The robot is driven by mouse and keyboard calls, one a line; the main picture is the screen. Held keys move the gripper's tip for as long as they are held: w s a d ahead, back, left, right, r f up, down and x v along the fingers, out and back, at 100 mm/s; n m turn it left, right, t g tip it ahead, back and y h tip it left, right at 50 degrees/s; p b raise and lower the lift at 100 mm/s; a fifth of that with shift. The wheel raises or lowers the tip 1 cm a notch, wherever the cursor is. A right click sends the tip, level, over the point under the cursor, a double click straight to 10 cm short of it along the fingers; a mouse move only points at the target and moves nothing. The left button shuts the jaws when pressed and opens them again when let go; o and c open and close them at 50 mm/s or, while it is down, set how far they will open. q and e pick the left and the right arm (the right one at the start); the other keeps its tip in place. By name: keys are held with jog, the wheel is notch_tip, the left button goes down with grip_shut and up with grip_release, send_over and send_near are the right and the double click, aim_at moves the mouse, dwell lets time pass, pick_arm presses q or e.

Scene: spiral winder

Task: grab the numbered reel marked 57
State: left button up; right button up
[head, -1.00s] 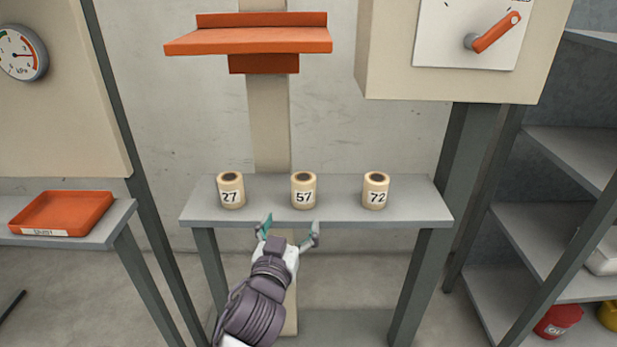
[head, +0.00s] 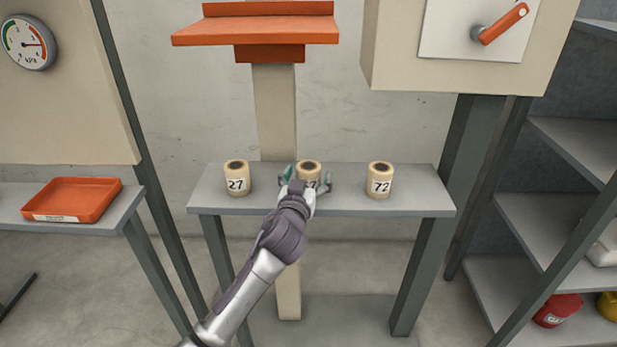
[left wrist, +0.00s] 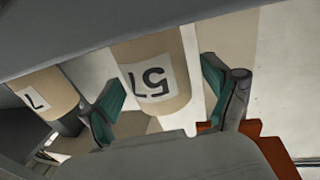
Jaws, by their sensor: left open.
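The reel marked 57 (head: 309,168) stands upright in the middle of the grey shelf (head: 405,202), partly hidden by my left gripper. My left gripper (head: 306,180) is open, with one finger on each side of this reel. In the left wrist view the reel marked 57 (left wrist: 152,72) appears upside down between the green finger pads of the gripper (left wrist: 160,95). I cannot tell whether the pads touch it. My right gripper is not in view.
An orange ledge (head: 255,32) juts out above. An orange tray (head: 72,200) lies on the left table.

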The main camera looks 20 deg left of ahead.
pick_arm(q)
jog(key=shift+w, duration=0.4)
jog(key=shift+s, duration=0.1)
jog(key=shift+c, duration=0.3)
jog(key=c, duration=1.1)
jog(key=shift+c, duration=0.8)
jog(key=shift+r, duration=0.1)
